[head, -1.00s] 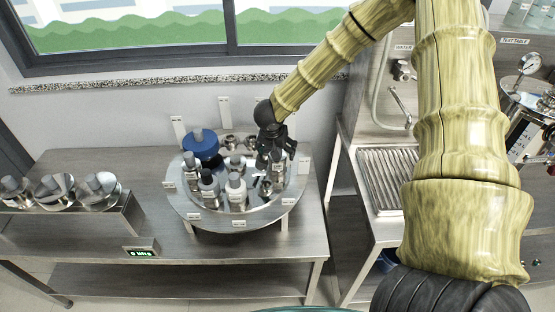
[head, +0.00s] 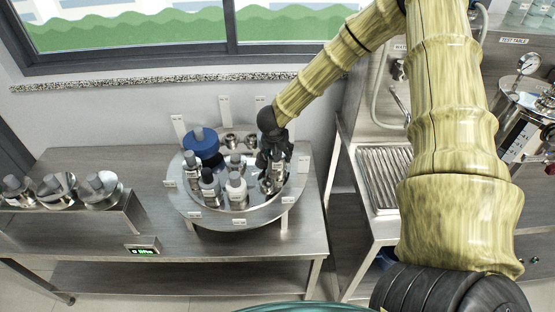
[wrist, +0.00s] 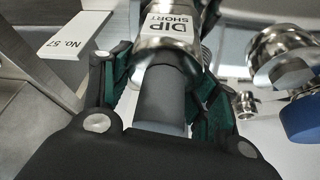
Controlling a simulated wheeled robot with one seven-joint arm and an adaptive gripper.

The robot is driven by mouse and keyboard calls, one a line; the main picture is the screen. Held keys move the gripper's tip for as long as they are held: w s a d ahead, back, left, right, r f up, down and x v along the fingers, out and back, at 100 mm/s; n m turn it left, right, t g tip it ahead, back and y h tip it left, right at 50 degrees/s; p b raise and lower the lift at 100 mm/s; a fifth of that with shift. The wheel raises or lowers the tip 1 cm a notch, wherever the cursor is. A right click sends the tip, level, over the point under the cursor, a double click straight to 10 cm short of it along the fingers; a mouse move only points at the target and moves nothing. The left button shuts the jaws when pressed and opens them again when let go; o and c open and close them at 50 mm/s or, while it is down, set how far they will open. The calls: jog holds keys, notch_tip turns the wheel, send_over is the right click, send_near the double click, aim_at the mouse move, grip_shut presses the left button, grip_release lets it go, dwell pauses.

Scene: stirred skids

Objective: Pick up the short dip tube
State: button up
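The short dip tube has a grey grip (wrist: 160,105) and a shiny metal body with a white label (wrist: 175,35) reading "DIP SHORT" in the wrist view. My gripper (wrist: 165,90) has its green-padded fingers on either side of the grip, very close to it. Whether both pads press on it is not clear. In the head view my gripper (head: 274,160) is over the right side of the round stand (head: 190,205), and the tube is largely hidden beneath it.
Several grey-topped samplers stand close by on the round stand, one of them at the front (head: 237,188). A blue-topped piece (head: 201,143) is at its back left. A rack (head: 95,222) with metal pieces is at left. A tag reading "No. 57" (wrist: 70,48) stands beside my gripper.

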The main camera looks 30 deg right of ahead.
jog(key=shift+c, duration=0.2)
jog(key=shift+r+b, duration=0.85)
jog(key=shift+r, duration=4.15)
notch_tip(320, 180, up, 11)
jog(key=p, duration=1.2)
jog(key=shift+f, duration=0.15)
